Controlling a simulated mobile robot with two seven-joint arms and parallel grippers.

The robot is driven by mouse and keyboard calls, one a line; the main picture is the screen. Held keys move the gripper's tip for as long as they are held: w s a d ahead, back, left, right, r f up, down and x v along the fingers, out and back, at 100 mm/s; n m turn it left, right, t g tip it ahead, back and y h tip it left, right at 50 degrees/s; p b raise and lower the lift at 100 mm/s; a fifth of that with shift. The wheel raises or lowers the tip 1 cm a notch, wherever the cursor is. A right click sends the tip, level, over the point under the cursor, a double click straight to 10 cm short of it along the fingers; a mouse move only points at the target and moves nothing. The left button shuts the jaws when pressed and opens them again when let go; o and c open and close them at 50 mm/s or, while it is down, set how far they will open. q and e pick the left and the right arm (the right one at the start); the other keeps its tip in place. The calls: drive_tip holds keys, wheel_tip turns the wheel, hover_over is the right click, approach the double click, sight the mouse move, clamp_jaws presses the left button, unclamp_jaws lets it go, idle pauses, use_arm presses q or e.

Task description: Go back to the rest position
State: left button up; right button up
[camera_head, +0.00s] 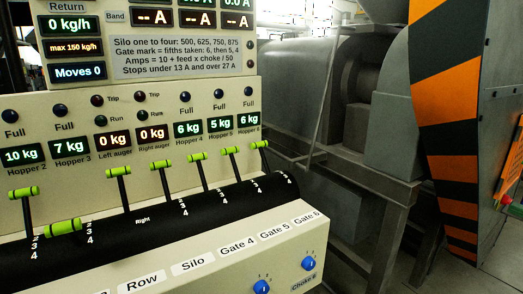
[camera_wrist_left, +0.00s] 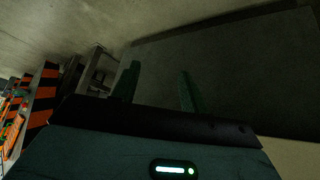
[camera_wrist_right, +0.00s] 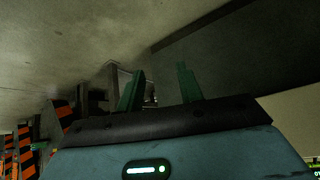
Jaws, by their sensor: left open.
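My left gripper (camera_wrist_left: 158,88) shows in the left wrist view with its two green fingers apart and nothing between them. My right gripper (camera_wrist_right: 160,90) shows in the right wrist view, also with its two green fingers apart and empty. Both point toward a dim grey surface and touch nothing that I can see. Neither gripper shows in the head view. There, a cream control console (camera_head: 150,262) with several green-handled levers fills the left and middle. One lever handle (camera_head: 63,227) sits lower than the others.
Blue choke knobs (camera_head: 308,263) are on the console's front. Grey machinery on a metal frame (camera_head: 385,215) stands behind it to the right. An orange and black striped panel (camera_head: 447,130) stands at the far right. The floor between shows little free room.

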use_arm(q)
drive_tip(key=w+r+t+p, duration=0.1)
drive_tip(key=w+r+p, duration=0.4)
drive_tip(key=r, duration=0.4)
drive_tip(key=shift+w+r+t+p, duration=0.15)
drive_tip(key=shift+r+t+p, duration=0.25)
drive_tip(key=shift+p, duration=0.3)
use_arm(e)
drive_tip(key=w+r+t, duration=0.1)
drive_tip(key=w+r, duration=0.3)
drive_tip(key=r, duration=0.5)
drive_tip(key=shift+w+r+t, duration=0.25)
drive_tip(key=shift+w+t, duration=0.15)
use_arm(q)
drive_tip(key=shift+f, duration=0.1)
use_arm(e)
drive_tip(key=shift+s+f, duration=0.1)
drive_tip(key=shift+s, duration=0.05)
drive_tip(key=shift+d, duration=0.15)
drive_tip(key=shift+w+a, duration=0.2)
use_arm(q)
drive_tip(key=shift+c, duration=0.3)
use_arm(e)
drive_tip(key=shift+d, duration=0.15)
use_arm(q)
drive_tip(key=shift+c, duration=0.5)
drive_tip(key=shift+a, duration=0.15)
